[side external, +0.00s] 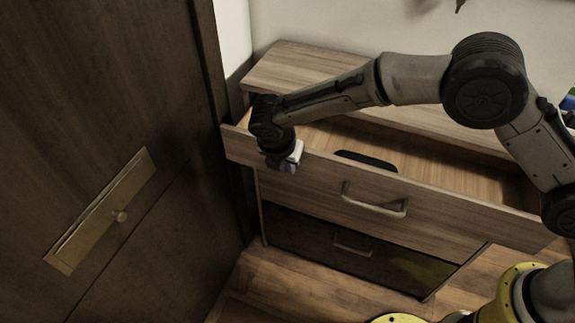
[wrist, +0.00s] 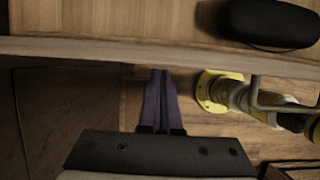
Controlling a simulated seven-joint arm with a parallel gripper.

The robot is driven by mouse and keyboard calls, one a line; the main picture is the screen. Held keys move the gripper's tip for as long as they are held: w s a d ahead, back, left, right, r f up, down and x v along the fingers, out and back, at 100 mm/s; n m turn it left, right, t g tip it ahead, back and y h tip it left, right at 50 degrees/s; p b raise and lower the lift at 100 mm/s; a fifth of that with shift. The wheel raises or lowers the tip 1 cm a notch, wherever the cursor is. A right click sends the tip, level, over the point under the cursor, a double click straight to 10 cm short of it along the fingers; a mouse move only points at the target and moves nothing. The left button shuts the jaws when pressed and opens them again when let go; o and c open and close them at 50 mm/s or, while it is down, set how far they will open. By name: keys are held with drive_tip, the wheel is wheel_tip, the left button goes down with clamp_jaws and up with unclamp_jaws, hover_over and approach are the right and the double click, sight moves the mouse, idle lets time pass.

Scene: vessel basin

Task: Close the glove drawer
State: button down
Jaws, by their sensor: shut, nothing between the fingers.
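The light-wood top drawer (side external: 420,207) of the cabinet is pulled out. In the wrist view its front panel (wrist: 90,52) runs across the picture as a pale edge. Its metal handle (side external: 374,203) is right of my gripper in both views. My gripper (side external: 287,162) is shut and empty, outside the drawer near the left end of its front. In the wrist view, its purple fingertips (wrist: 159,80) are together and reach the front's edge. I cannot tell whether they touch it. The frames carry no label naming the drawer.
A black rounded case (side external: 366,160) lies in the open drawer. A lower, darker drawer (side external: 340,245) with its own handle appears shut. A dark door (side external: 90,100) with a brass plate stands close on the left. Wooden floor (side external: 300,290) lies in front.

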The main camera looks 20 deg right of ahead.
hover_over(311, 139)
drive_tip(key=shift+a, duration=0.15)
idle(0.3)
idle(0.4)
